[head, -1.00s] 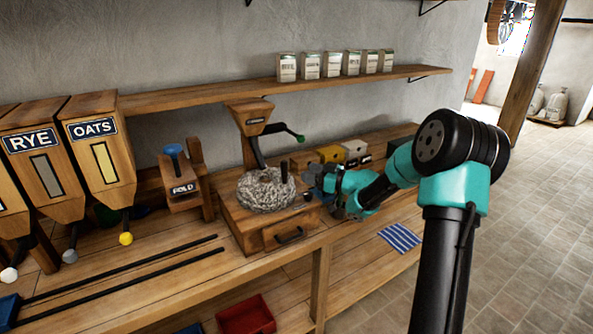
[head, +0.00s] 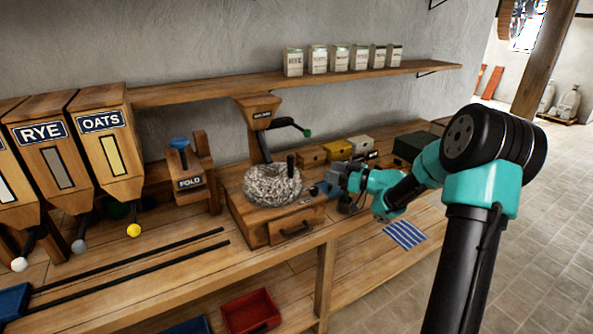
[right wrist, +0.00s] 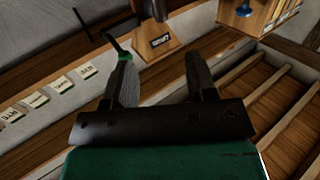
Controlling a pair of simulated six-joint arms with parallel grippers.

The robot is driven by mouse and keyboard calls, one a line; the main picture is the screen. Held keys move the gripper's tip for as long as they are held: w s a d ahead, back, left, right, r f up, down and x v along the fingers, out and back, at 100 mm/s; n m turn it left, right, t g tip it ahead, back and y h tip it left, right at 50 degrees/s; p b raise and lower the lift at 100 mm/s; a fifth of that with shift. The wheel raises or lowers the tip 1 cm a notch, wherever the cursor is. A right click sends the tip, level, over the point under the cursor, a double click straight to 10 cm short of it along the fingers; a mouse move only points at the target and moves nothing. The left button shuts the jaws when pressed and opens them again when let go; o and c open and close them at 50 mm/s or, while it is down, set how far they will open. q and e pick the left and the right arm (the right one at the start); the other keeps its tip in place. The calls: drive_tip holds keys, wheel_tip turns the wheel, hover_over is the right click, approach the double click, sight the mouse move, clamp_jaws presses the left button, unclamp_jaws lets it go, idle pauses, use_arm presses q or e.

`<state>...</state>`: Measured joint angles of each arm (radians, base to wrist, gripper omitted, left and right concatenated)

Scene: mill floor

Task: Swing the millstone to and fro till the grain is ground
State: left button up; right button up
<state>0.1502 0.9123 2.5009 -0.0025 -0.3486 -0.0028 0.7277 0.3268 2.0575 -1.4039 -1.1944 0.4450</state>
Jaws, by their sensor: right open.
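The round grey, speckled millstone (head: 265,187) sits on a wooden mill base (head: 258,230) with a front drawer. A dark upright handle peg (head: 291,161) stands on its right rear side. My right gripper (head: 325,187) is just to the right of the millstone, apart from the peg. In the right wrist view its two dark fingers (right wrist: 160,80) are spread with nothing held between them. The wooden hopper (head: 258,110) with a green-tipped lever (head: 307,132) stands above the millstone; the hopper (right wrist: 170,32) shows beyond the fingers too. My left gripper is out of view.
Rye (head: 58,165) and oats (head: 105,150) bins and the FOLD stand (head: 190,183) are on the left. Small boxes (head: 338,148) stand behind my right gripper. A striped cloth (head: 404,234) and a red tray (head: 250,311) lie lower down.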

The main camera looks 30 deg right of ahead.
hover_over(286, 176)
drive_tip(key=shift+s, duration=0.1)
idle(0.9)
clamp_jaws()
idle(0.4)
